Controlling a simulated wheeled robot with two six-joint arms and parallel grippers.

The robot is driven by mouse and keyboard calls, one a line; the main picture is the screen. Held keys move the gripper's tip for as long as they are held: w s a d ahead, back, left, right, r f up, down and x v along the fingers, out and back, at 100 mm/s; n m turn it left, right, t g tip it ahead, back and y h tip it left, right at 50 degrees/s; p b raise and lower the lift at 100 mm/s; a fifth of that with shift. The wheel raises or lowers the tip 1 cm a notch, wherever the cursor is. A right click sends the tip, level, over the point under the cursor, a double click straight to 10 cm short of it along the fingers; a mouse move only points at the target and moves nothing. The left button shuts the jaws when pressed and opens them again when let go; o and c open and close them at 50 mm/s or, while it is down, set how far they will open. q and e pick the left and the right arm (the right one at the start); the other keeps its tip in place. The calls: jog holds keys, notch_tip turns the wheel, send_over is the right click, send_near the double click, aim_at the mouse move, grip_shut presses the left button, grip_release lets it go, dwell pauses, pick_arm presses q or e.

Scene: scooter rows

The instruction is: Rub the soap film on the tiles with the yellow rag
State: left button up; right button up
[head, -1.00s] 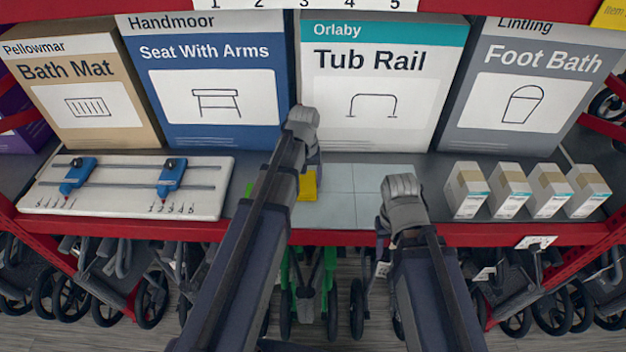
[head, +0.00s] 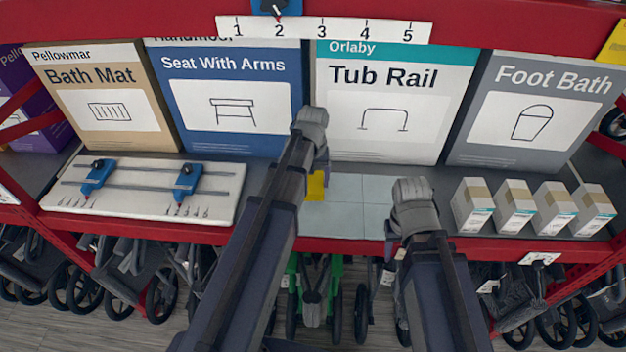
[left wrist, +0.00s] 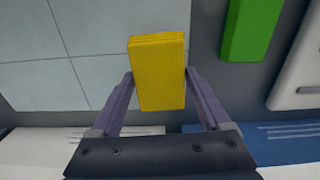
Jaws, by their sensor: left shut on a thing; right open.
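The yellow rag (head: 316,186) is a folded block in my left gripper (left wrist: 158,78), whose two fingers close on its sides in the left wrist view. The rag (left wrist: 158,72) is over the edge of the pale grey tiles (left wrist: 110,50); I cannot tell whether it touches them. In the head view the tiles (head: 350,215) lie on the shelf between my two arms, right of the rag. I cannot make out a soap film on them. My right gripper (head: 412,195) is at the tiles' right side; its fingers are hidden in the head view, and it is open.
A green block (left wrist: 252,25) lies beside the tiles. A white board with blue sliders (head: 140,205) is at left; several small boxes (head: 533,207) stand at right. Large cartons, including the Tub Rail box (head: 385,110), line the back. A red shelf edge (head: 350,246) runs in front.

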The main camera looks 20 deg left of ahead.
pick_arm(q)
jog(key=shift+r+p, duration=0.55)
jog(key=shift+r, duration=0.35)
notch_tip(320, 180, up, 3)
jog(key=p, duration=0.3)
jog(key=shift+r, duration=0.1)
jog(key=shift+s, duration=0.1)
dwell(0.4)
